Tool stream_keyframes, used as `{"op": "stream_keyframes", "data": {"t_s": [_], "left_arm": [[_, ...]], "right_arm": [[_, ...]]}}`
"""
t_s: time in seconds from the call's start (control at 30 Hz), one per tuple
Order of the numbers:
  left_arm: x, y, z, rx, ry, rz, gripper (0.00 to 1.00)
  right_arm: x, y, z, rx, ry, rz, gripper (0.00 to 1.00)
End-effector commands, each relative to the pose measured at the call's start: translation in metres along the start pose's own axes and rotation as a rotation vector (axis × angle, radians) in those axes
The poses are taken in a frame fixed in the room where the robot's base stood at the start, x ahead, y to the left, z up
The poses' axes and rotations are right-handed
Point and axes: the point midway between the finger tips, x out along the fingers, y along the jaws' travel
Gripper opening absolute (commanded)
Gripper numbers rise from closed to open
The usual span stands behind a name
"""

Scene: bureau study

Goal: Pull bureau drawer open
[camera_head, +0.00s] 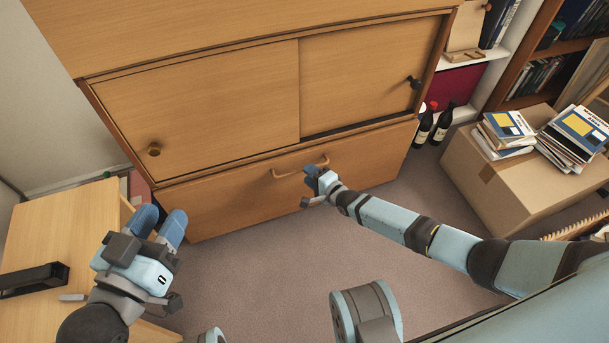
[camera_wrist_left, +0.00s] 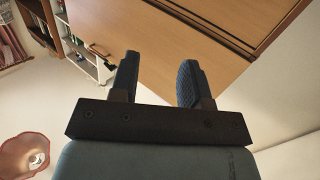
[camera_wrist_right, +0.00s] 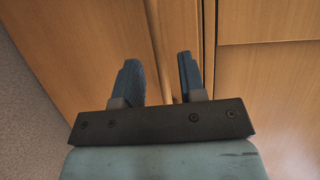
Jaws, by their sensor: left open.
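The bureau drawer (camera_head: 230,200) is the wide wooden front at the bottom of the bureau. It looks shut, with a wooden bar handle (camera_head: 285,174) near its middle. My right gripper (camera_head: 312,180) is just in front of the drawer, by the right end of the handle. In the right wrist view its two fingers (camera_wrist_right: 160,82) are apart, facing wooden panels; I cannot tell whether the handle lies between them.
Sliding doors with dark knobs (camera_head: 154,149) sit above the drawer. A small wooden table (camera_head: 50,220) with a black object (camera_head: 34,280) stands at left. A cardboard box (camera_head: 500,190) with books and dark bottles (camera_head: 443,122) are at right. Carpet before the drawer is clear.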

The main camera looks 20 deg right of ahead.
Motion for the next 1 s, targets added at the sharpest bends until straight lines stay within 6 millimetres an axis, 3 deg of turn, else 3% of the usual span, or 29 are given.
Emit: {"op": "stream_keyframes", "data": {"t_s": [0.2, 0.57, 0.73, 1.0], "left_arm": [[0.003, -0.006, -0.001, 0.068, 0.039, -0.003, 0.43], [0.003, -0.007, -0.002, 0.084, 0.043, -0.002, 0.43], [0.003, -0.007, -0.002, 0.084, 0.043, -0.002, 0.43], [0.003, -0.006, -0.003, 0.081, 0.045, -0.002, 0.43]], "right_arm": [[0.025, 0.001, 0.000, -0.001, -0.001, -0.001, 0.37], [0.028, 0.000, 0.001, 0.000, -0.001, 0.000, 0.37], [0.028, 0.000, 0.001, 0.000, -0.001, 0.000, 0.00], [0.027, 0.000, 0.001, 0.000, -0.001, 0.000, 0.00]]}}
